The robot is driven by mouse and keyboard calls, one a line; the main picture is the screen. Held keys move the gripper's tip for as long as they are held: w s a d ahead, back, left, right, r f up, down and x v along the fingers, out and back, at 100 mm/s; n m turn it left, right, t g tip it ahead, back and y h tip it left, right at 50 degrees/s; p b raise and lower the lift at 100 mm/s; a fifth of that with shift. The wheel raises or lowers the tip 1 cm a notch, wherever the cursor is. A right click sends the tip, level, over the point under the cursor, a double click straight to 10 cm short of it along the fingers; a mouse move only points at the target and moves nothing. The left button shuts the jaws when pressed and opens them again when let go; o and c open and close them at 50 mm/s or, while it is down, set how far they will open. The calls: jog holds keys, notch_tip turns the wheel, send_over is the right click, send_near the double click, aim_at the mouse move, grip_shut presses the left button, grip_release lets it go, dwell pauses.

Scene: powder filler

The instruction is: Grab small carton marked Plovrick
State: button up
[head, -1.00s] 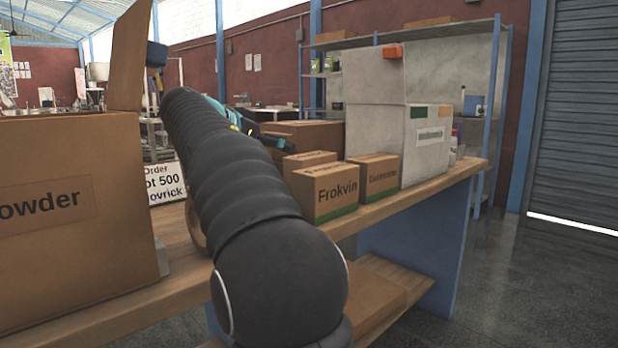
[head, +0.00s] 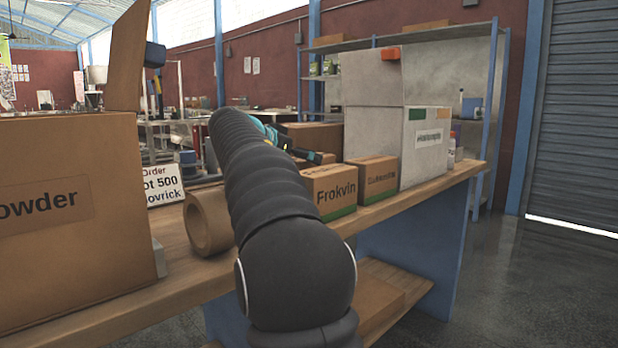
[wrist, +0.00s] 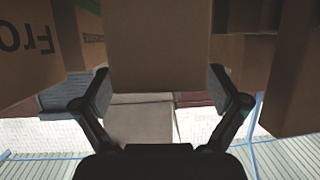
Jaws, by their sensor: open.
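In the wrist view, which looks upside down, a plain brown carton (wrist: 158,45) fills the gap between the fingers of my open gripper (wrist: 160,84). No name shows on its visible face, so I cannot tell if it is the Plovrick one. I cannot tell whether the fingers touch it. The Frokvin carton (wrist: 28,50) is at the left of that view. In the head view the Frokvin carton (head: 328,192) stands on the bench beside another small labelled carton (head: 378,179). My gripper (head: 315,157) shows partly behind them; my arm hides the cartons to their left.
A sign (head: 163,186), partly cut off, reads "Order", "ot 500" and "ovrick". A brown roll (head: 208,222) lies on the wooden bench (head: 410,205) near my arm. A large powder box (head: 70,225) stands left. A white box (head: 425,148) stands at the right end.

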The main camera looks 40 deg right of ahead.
grip_shut()
jog(key=shift+r, duration=0.1)
